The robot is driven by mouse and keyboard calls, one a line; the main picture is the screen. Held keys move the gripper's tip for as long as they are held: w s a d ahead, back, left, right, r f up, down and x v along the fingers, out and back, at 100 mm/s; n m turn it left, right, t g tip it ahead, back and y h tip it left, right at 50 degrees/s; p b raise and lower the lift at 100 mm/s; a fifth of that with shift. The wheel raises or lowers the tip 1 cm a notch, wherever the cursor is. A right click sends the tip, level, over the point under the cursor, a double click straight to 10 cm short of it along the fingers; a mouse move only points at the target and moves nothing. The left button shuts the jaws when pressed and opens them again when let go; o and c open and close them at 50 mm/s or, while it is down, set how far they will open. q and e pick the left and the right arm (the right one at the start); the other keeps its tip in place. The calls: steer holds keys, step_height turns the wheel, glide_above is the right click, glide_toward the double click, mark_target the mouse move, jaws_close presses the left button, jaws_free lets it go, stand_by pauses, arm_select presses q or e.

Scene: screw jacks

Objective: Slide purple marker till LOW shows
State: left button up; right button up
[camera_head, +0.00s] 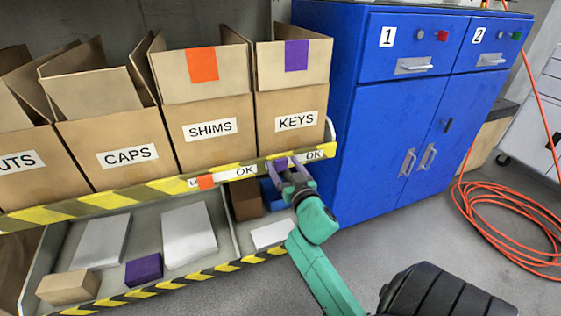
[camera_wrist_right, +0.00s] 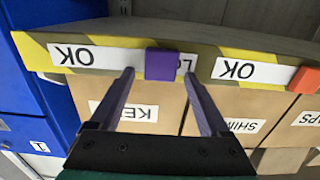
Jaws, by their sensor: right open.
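The purple marker (camera_wrist_right: 159,65) sits on the shelf-edge label strip below the KEYS box (camera_head: 292,112). It also shows in the head view (camera_head: 281,162), partly behind my right gripper (camera_head: 290,170). In the upside-down wrist view, the marker covers part of a word; a letter or two, seemingly from LOW, shows just to its right. The OK on this strip (camera_wrist_right: 85,56) is uncovered to the left. My right gripper (camera_wrist_right: 159,74) is open, one finger on each side of the marker, with visible gaps. My left gripper is out of view.
An orange marker (camera_head: 205,182) sits on the neighbouring strip under the SHIMS box (camera_head: 205,130). A lower shelf holds several blocks, one of them purple (camera_head: 143,270). A blue cabinet (camera_head: 375,150) stands close to the right. An orange hose (camera_head: 510,230) lies on the floor.

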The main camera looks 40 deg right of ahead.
steer(key=shift+s, duration=0.1)
steer(key=shift+c, duration=0.3)
jaws_close()
stand_by(1.0)
